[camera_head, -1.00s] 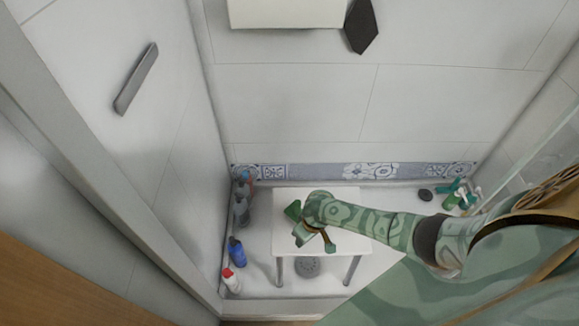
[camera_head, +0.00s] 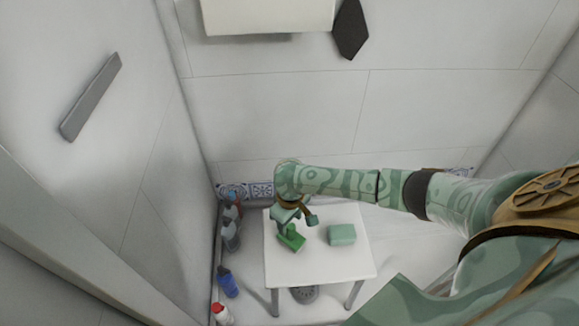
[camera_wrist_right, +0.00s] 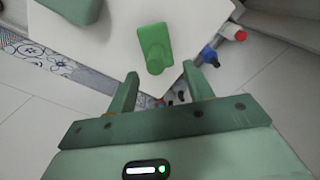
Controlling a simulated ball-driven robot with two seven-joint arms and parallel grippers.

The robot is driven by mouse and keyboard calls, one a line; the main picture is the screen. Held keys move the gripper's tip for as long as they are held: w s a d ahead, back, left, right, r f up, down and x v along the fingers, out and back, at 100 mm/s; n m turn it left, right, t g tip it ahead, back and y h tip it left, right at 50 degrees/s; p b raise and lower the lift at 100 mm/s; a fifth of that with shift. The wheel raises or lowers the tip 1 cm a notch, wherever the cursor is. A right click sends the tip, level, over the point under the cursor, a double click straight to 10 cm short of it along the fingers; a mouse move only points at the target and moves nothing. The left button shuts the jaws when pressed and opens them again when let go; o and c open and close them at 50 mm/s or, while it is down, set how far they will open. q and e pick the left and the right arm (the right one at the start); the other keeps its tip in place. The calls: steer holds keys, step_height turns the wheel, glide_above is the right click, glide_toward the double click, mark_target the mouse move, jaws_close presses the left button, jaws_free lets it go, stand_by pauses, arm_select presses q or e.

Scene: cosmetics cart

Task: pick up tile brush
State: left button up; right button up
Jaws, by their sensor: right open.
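The tile brush, a bright green piece with a raised handle (camera_head: 291,238), lies on the white stool (camera_head: 322,272), left of its middle. In the right wrist view the brush (camera_wrist_right: 155,46) lies just beyond the fingertips, near the stool's edge. My right gripper (camera_head: 297,219) is open and empty, above and close to the brush. Its two spread fingers also show in the right wrist view (camera_wrist_right: 160,70), with the brush ahead of the gap. My left gripper is not in view.
A pale green block (camera_head: 342,235) lies on the stool right of the brush. A blue bottle (camera_head: 228,284), a white bottle with a red cap (camera_head: 221,313) and other bottles (camera_head: 231,222) line the left wall. The back wall stands close behind the stool.

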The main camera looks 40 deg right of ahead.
mark_target(292, 226)
steer(key=f+b, duration=0.2)
steer(key=f, duration=0.1)
steer(key=f+b, duration=0.1)
steer(key=f, duration=0.1)
steer(key=shift+w+d+f+b, duration=0.15)
steer(key=shift+d+b, duration=0.2)
steer(key=shift+b, duration=0.05)
steer(key=shift+r, duration=0.2)
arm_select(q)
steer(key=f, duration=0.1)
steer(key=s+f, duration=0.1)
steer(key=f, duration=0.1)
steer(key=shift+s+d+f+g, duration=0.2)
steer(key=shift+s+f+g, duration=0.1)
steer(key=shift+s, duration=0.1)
arm_select(e)
jaws_close()
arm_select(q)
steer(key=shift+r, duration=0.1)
